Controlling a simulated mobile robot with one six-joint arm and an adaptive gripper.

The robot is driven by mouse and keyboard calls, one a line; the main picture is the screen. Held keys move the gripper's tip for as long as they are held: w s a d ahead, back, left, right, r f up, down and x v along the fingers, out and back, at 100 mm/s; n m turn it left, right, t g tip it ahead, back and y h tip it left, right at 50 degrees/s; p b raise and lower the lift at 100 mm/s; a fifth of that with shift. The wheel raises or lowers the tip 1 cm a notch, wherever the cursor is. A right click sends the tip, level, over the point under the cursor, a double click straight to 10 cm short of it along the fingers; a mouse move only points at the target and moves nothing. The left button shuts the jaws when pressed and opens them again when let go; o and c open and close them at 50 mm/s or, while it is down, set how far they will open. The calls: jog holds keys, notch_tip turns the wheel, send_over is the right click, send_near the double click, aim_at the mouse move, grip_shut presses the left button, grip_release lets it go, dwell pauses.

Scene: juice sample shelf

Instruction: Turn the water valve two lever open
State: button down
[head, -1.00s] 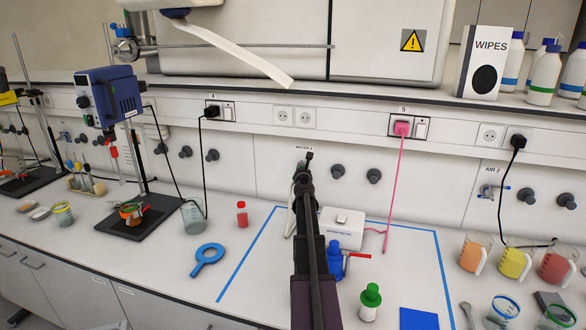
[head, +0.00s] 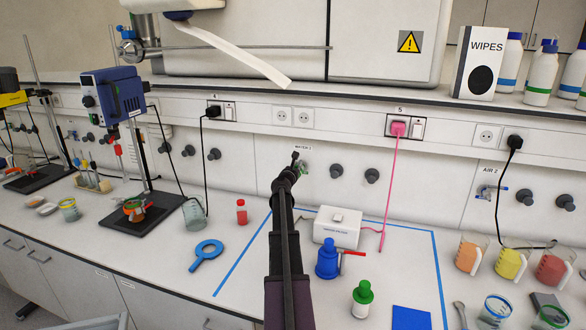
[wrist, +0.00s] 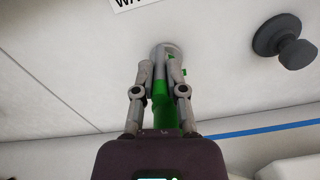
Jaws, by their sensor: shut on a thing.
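The water valve two sits on the wall panel under its label (head: 303,148). In the head view a bit of the valve (head: 306,167) shows just right of my gripper (head: 291,170), which hides most of it. In the wrist view the grey round valve body (wrist: 167,50) is at the top middle. Its green lever (wrist: 160,95) runs down from the body between my fingers. My gripper (wrist: 160,74) is shut on the green lever, one finger on each side. The lever's exact angle against the pipe is hard to tell.
A grey knob (wrist: 296,53) is on the wall to the right. A pink cable (head: 390,190) hangs at right.

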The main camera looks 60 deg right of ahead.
jog(key=shift+a, duration=0.15)
jog(key=c, duration=0.7)
grip_release()
jog(key=shift+s, duration=0.1)
jog(key=v, duration=1.1)
jog(key=shift+s+a, duration=0.15)
jog(key=shift+a, duration=0.25)
